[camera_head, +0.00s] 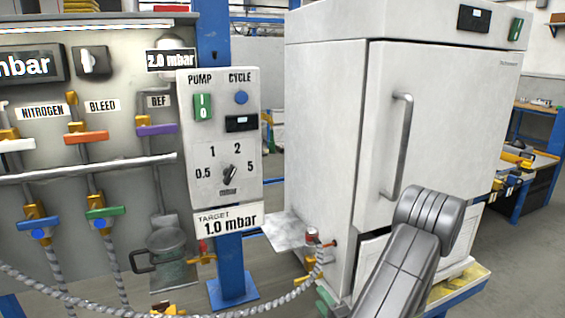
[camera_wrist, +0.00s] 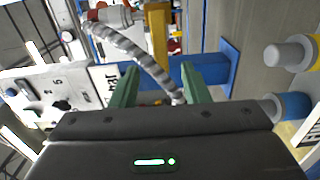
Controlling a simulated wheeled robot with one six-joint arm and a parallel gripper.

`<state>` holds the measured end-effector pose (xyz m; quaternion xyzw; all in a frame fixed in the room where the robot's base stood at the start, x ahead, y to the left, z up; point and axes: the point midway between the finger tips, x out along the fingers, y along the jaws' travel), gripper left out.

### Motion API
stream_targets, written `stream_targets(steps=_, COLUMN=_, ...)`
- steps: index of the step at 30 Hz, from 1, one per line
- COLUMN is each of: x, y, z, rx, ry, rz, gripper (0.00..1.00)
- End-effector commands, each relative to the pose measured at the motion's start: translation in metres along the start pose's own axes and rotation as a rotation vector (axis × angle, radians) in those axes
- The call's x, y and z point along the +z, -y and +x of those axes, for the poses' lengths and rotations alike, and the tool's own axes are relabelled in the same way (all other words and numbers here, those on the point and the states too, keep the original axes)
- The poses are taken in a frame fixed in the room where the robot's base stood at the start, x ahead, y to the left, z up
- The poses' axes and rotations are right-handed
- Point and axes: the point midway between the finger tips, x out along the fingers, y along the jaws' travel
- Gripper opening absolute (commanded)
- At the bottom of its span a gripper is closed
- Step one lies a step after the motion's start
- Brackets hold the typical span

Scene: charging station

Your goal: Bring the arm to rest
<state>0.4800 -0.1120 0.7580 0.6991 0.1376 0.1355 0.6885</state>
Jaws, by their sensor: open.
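My gripper (camera_wrist: 160,70) shows in the wrist view as two green fingers standing apart. A grey braided hose (camera_wrist: 135,52) runs across the gap between them; I cannot tell how far beyond the fingertips it lies. Nothing is clearly held. In the head view my dark grey arm (camera_head: 408,262) reaches in at the lower right, in front of the white cabinet (camera_head: 330,130). My fingers are not clear in that view. The braided hose (camera_head: 275,303) runs along the bottom toward a fitting at the cabinet's lower left.
A panel with coloured valve handles (camera_head: 90,137) stands at left. A control box (camera_head: 222,130) with a dial and a target label reading 1.0 mbar hangs on a blue post (camera_head: 231,268). The cabinet door has a long handle (camera_head: 400,145). A workbench (camera_head: 535,150) is at right.

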Motion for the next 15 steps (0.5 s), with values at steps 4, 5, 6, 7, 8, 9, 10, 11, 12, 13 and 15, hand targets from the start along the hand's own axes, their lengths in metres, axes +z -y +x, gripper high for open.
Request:
stream_targets(steps=4, x=0.001, y=0.000, z=-0.022, rx=-0.001, ry=0.005, rz=0.003, gripper=0.42)
stream_targets(steps=5, x=0.001, y=0.000, z=-0.026, rx=-0.001, ry=0.004, rz=0.003, gripper=0.42)
stream_targets(steps=6, x=0.001, y=0.000, z=-0.032, rx=-0.001, ry=0.005, rz=0.002, gripper=0.42)
stream_targets(steps=7, x=0.001, y=0.000, z=-0.035, rx=-0.001, ry=0.004, rz=0.001, gripper=0.42)
stream_targets(steps=8, x=0.001, y=0.000, z=-0.039, rx=0.000, ry=0.003, rz=0.001, gripper=0.42)
stream_targets(steps=9, x=0.001, y=0.000, z=-0.044, rx=0.000, ry=0.005, rz=0.002, gripper=0.42)
stream_targets(steps=10, x=0.000, y=0.000, z=-0.042, rx=0.000, ry=-0.001, rz=0.001, gripper=0.42)
stream_targets(steps=11, x=-0.001, y=0.000, z=-0.036, rx=0.000, ry=-0.003, rz=-0.001, gripper=0.42)
stream_targets(steps=12, x=-0.001, y=0.000, z=-0.030, rx=0.000, ry=-0.005, rz=-0.001, gripper=0.42)
stream_targets(steps=13, x=-0.001, y=0.000, z=-0.026, rx=0.000, ry=-0.004, rz=-0.001, gripper=0.42)
stream_targets(steps=15, x=-0.001, y=0.000, z=-0.016, rx=0.000, ry=-0.005, rz=0.000, gripper=0.42)
